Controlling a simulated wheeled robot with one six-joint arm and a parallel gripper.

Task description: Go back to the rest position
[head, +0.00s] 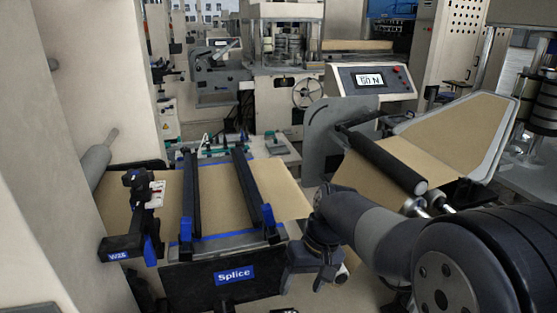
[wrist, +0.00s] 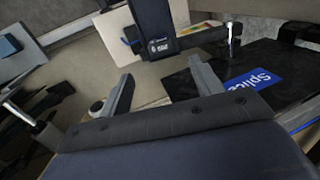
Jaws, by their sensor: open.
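My gripper (wrist: 163,92) is open and empty in the wrist view, its two grey fingers spread apart. The black splice table front with the blue "Splice" label (wrist: 258,79) lies beyond the right finger. In the head view my arm reaches in from the right, and its dark wrist end hangs just right of the splice table (head: 190,290). The fingertips are hard to make out there. Brown kraft web (head: 150,204) lies over the table under two black bars (head: 248,185).
A black device marked "W2E" (head: 118,248) stands left of the splice table. A black roller (head: 382,160) with brown web is behind my arm. A panel reading "50 N" (head: 369,80) stands at the back. A beige column (head: 85,90) closes off the left.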

